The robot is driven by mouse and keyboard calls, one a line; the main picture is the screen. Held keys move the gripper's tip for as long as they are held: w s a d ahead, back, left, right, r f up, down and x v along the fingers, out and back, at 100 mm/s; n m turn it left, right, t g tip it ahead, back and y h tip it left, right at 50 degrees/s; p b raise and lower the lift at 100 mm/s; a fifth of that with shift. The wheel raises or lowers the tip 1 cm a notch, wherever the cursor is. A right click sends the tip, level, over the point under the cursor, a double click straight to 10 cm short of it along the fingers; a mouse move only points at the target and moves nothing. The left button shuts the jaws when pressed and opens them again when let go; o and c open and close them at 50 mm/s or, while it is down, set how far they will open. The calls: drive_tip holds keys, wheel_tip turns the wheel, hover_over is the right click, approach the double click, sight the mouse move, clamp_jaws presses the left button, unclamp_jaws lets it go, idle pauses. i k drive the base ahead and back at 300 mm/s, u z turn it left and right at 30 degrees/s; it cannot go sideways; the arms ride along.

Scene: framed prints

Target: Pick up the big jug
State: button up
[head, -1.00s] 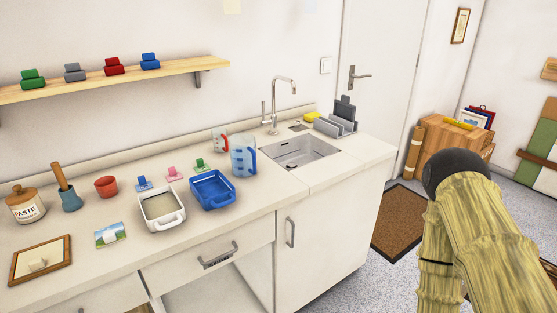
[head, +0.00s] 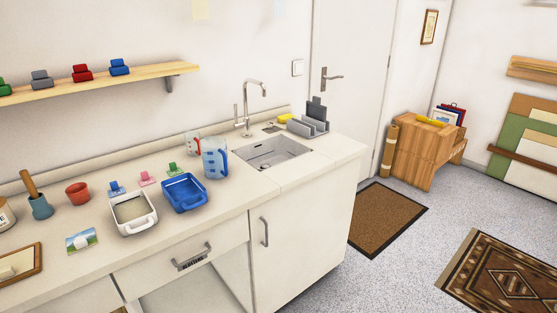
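The big jug (head: 215,158) is a clear, bluish jug with a blue handle on its right side. It stands upright on the white counter (head: 265,190), just left of the sink and behind the blue tray. A smaller clear jug with red marks (head: 192,144) stands behind it to the left. My gripper is not in view.
A blue tray (head: 184,192) and a white tray (head: 134,212) sit in front of the jug. The sink (head: 272,152) with a tall tap (head: 246,105) is to its right. A shelf (head: 110,82) hangs above. The floor right of the counter holds a brown mat (head: 388,218) and a patterned rug (head: 505,275).

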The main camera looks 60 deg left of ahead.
sight(214, 152)
drive_tip(key=z, duration=0.15)
drive_tip(key=i, duration=1.55)
drive_tip(key=u, duration=2.15)
